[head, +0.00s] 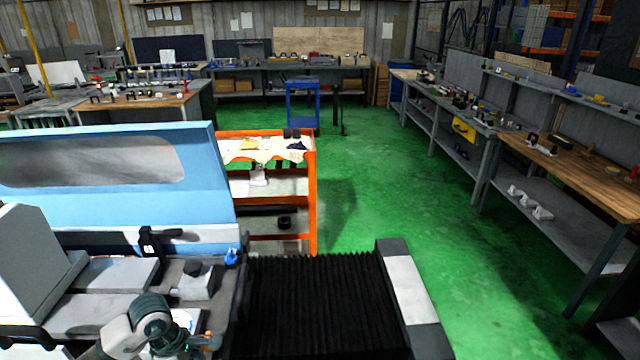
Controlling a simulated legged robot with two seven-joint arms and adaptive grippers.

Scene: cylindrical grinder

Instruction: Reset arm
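The cylindrical grinder fills the lower left, with a light blue guard (110,200) that has a long window. Its black pleated bellows cover (310,300) ends at a pale metal end plate (410,290). One arm of mine, rounded in grey and dark teal, shows at the bottom left over the grinder bed (95,312). I take it for my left arm, and its gripper (204,342) appears small and dark at its right end. I cannot tell whether its fingers are open or shut, or whether it touches the bed. My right gripper is not in view.
An orange shelf cart (312,190) stands behind the grinder. A blue stand (303,105) is farther back. Workbenches with small parts line the right (590,180) and back (290,68). The green floor (400,190) between them is clear.

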